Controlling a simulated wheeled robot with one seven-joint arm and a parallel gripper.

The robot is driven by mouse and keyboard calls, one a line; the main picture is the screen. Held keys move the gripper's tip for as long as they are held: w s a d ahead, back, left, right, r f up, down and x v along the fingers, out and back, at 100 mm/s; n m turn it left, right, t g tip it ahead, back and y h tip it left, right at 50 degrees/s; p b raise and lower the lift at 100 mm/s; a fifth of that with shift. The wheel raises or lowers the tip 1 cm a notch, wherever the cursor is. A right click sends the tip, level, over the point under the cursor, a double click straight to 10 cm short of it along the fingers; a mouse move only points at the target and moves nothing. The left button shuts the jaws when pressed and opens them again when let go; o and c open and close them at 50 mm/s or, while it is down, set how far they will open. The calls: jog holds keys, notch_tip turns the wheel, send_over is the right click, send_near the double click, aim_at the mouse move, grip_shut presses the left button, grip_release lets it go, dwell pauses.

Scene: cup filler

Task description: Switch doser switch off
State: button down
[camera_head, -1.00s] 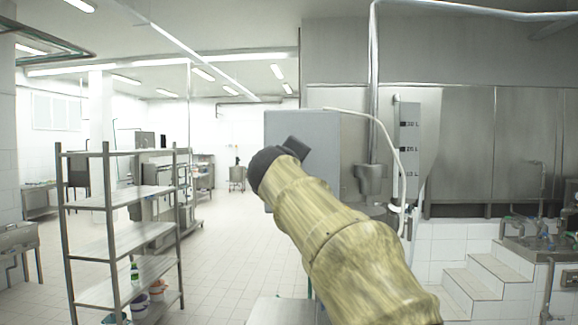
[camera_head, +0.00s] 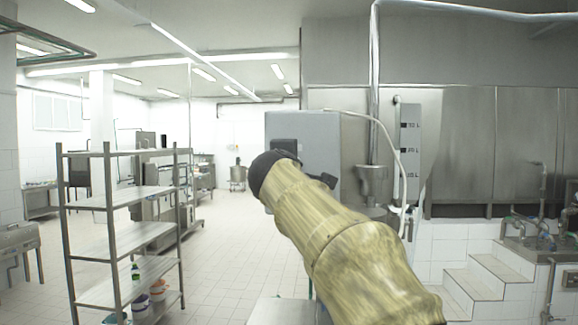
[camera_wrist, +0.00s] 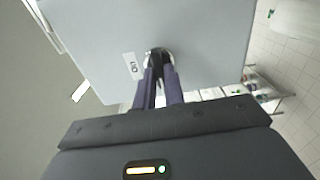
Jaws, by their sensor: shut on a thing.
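The doser is a grey box (camera_head: 320,135) in the middle of the head view, partly behind my arm. Its flat grey face (camera_wrist: 205,45) fills the top of the wrist view. A small round switch (camera_wrist: 157,51) with a dark knob and a bright rim sits on that face. A white label (camera_wrist: 132,67) with dark lettering is just left of it. My gripper (camera_wrist: 158,68) is shut on the switch knob, its two dark purple fingers on either side. The fingers hide much of the knob, so its exact setting is unclear. In the head view my arm hides the fingertips.
A steel funnel (camera_head: 373,182) and a white hose (camera_head: 400,160) are right of the doser. A graduated tank panel (camera_head: 410,145) is further right. A metal shelf rack (camera_head: 120,235) stands at the left. White steps (camera_head: 470,275) are at lower right. The tiled floor between rack and doser is clear.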

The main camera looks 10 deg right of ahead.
jog(key=shift+f, duration=0.1)
jog(key=c, duration=1.5)
grip_release()
jog(key=shift+a, duration=0.1)
jog(key=b+v, duration=0.7)
jog(key=v, duration=1)
jog(key=shift+s, duration=0.2)
